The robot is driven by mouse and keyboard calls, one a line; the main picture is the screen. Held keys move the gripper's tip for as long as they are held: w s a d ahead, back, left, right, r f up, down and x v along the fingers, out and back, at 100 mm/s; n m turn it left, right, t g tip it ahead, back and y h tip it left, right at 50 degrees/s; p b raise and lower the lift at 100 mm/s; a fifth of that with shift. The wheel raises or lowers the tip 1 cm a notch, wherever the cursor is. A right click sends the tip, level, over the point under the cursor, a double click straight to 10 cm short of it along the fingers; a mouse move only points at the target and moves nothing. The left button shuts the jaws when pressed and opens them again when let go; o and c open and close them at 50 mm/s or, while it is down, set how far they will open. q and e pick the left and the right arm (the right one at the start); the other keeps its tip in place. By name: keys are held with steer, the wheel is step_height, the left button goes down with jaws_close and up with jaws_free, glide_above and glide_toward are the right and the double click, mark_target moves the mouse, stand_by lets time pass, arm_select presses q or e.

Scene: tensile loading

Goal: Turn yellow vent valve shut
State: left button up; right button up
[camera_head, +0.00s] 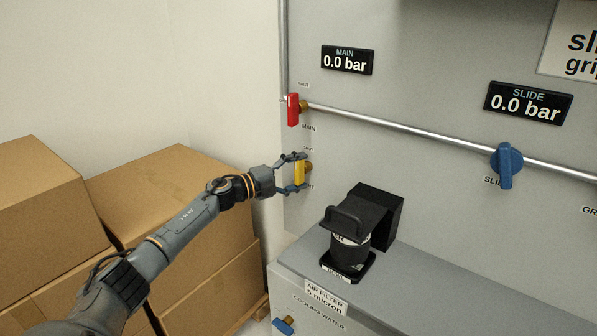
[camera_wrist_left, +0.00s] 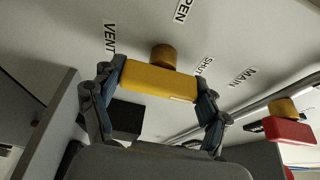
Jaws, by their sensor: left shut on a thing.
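The yellow vent valve handle (camera_head: 299,173) is on the grey panel, below the red valve. In the head view it stands about upright. My left gripper (camera_head: 293,173) reaches it from the left and is shut on it, with one finger above and one below. In the left wrist view the yellow handle (camera_wrist_left: 158,82) spans between the two fingers of the left gripper (camera_wrist_left: 160,98), in front of its brass stem (camera_wrist_left: 163,55). The labels VENT, OPEN and SHUT show around it there. My right gripper is not in view.
The red MAIN valve (camera_head: 293,109) sits above on the pipe (camera_head: 400,128). A blue SLIDE valve (camera_head: 506,165) is to the right. A black filter unit (camera_head: 350,240) stands on the ledge below. Cardboard boxes (camera_head: 165,200) are stacked at the left. Both displays read 0.0 bar.

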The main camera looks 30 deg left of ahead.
arm_select(q)
steer(key=o, duration=1.1)
steer(key=shift+o, duration=0.2)
steer(key=v, duration=1.2)
steer(key=shift+f, duration=0.1)
